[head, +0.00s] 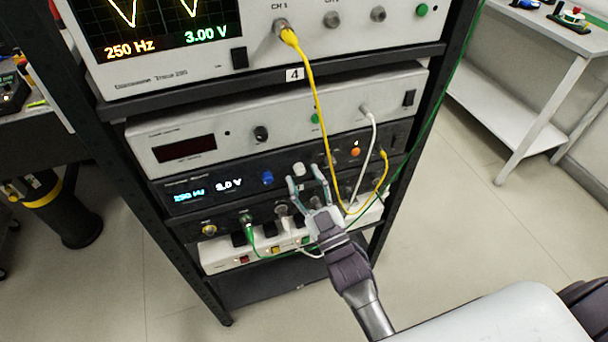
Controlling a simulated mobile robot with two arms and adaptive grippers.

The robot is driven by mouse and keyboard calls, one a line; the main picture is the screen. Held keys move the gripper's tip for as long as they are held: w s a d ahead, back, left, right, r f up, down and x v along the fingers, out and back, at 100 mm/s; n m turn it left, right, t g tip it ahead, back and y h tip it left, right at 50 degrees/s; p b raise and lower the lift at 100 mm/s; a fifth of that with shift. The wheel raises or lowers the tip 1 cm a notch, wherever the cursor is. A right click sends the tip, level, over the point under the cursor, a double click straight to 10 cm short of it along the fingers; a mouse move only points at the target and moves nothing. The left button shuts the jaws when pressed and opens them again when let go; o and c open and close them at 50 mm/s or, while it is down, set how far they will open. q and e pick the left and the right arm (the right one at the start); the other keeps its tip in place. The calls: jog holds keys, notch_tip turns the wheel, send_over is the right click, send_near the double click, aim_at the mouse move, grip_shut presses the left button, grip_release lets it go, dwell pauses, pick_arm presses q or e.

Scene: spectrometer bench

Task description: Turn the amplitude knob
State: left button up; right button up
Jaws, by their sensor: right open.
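The black signal generator (180,207) sits in the rack under a white instrument. Its display reads 250 Hz and what looks like 3.0 V. Its front has a blue knob (267,178), a white knob (299,169) and an orange knob or button (355,152). Their labels are too small to read, so I cannot tell which is the amplitude knob. My right gripper (304,180) is open in front of the panel, with its fingertips around or just below the white knob; contact cannot be told. The gripper hides part of the lower panel. My left gripper is out of view.
The oscilloscope (230,58) above shows 250 Hz and 3.00 V. A yellow cable (318,100), a white cable (372,150) and a green cable (252,240) hang close around my right gripper. A power strip (225,262) lies below. A side table (520,110) stands at right.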

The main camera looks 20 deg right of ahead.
jog(key=shift+w+r, duration=0.15)
jog(key=shift+w, duration=0.15)
